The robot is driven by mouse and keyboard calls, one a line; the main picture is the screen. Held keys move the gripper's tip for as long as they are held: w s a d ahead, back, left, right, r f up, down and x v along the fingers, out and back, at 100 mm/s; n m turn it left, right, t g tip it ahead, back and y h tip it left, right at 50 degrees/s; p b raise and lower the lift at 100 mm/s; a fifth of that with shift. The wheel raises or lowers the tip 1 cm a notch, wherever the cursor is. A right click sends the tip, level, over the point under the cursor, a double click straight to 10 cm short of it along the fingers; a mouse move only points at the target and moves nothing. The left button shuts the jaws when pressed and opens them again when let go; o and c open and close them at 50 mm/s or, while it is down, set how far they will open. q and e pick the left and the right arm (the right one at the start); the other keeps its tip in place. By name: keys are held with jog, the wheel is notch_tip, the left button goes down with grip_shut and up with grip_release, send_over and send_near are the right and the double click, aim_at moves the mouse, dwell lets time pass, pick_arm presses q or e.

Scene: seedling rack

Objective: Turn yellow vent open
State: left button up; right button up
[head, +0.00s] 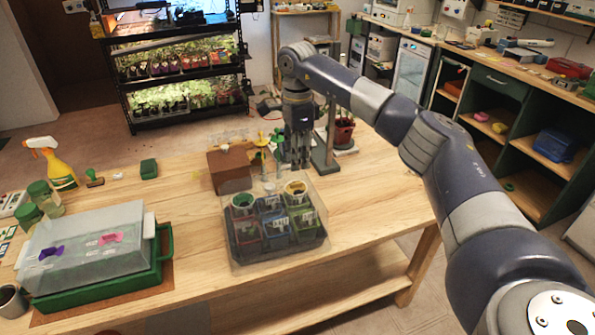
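A small yellow piece (262,141) shows just left of my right gripper, beside a small green one (278,136). I cannot tell for sure whether the yellow piece is the vent, or how it is turned. My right gripper (296,164) points down behind the black tray (284,255) of small pots. Its fingertips are small and partly merge with what is behind, so their opening is unclear. The cloudy lid (85,268) on the green tray (100,297) at the left carries a purple vent (50,253) and a pink vent (110,238). My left gripper is out of view.
A brown box (229,169) stands left of my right gripper, and a grey post (324,150) stands close on its right. A yellow spray bottle (60,172) and green-lidded jars (42,196) stand at the left. The wooden table (375,215) is clear at the right.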

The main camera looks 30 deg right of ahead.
jog(key=shift+r, duration=2.3)
